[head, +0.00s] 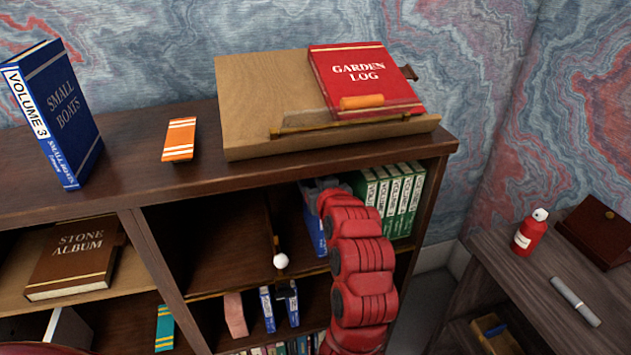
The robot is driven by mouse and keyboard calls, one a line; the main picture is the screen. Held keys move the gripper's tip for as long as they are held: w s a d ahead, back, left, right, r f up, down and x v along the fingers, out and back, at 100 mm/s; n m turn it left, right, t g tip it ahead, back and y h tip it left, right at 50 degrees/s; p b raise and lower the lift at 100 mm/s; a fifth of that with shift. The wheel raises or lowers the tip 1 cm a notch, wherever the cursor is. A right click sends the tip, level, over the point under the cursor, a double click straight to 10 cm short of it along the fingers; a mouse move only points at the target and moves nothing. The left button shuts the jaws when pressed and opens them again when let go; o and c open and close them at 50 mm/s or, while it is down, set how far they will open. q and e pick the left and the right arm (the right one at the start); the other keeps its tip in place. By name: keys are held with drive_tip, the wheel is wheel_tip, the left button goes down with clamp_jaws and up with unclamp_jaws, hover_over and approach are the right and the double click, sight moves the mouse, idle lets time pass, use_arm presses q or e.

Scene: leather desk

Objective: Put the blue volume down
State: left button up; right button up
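A blue book (313,230) with white lettering stands in the upper right compartment of the bookcase, left of a row of green-and-white volumes (397,195). Another blue book, "Small Boats, Volume 3" (68,115), stands upright on the bookcase top at the left. My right gripper is not in view.
On the bookcase top (130,185) are an orange-striped item (179,139) and a sloped wooden stand (262,95) bearing a red "Garden Log" (362,80). A brown "Stone Album" (75,255) lies left below. A side table (540,290) holds a red bottle (529,233).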

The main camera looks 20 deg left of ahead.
use_arm(q)
drive_tip(key=v, duration=1.2)
drive_tip(key=shift+r, duration=0.1)
